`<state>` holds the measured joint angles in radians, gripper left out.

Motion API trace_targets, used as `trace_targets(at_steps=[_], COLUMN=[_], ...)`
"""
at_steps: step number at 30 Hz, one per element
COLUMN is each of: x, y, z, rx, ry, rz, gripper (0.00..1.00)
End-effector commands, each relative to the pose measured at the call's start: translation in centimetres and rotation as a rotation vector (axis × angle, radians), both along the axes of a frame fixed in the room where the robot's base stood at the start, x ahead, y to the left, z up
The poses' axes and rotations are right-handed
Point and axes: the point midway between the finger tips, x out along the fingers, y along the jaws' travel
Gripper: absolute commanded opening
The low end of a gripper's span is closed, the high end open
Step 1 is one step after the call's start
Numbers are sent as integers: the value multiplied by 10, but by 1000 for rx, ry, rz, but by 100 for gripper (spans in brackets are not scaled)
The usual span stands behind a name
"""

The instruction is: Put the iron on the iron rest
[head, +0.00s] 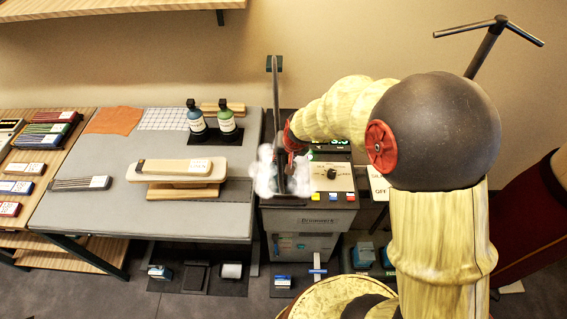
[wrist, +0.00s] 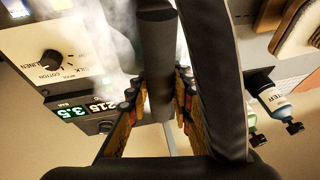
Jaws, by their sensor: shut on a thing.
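My gripper (head: 290,150) is above the left part of the steam station, and its fingers also show in the wrist view (wrist: 160,105). It is shut on the dark handle of the iron (wrist: 157,50). In the head view the iron (head: 281,175) is a narrow dark shape, partly hidden by my gripper and white steam. A broad black curved part runs beside the handle in the wrist view. The iron rest cannot be made out clearly; steam and the iron cover the area below. I cannot tell whether the iron touches anything.
The steam station (head: 332,177) has a dial and lit display. To the left, the grey pressing table (head: 100,215) holds a small wooden board (head: 180,168) and two bottles (head: 227,118). A thin dark upright post (head: 274,85) stands behind the iron.

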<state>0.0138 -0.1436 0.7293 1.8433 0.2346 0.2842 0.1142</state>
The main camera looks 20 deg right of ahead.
Motion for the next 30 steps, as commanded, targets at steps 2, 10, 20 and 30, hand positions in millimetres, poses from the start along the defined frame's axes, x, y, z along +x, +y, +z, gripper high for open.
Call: trace_targets(at_steps=[2,10,20,30], x=[6,6,6,4], y=[-3,-3,-3,-3], z=[-5,-35,-36,-40], rx=[0,-1,-1,-1], ry=[-4,-4,-5,1], rz=[-3,-1,-1,0], gripper=[0,0,0,37])
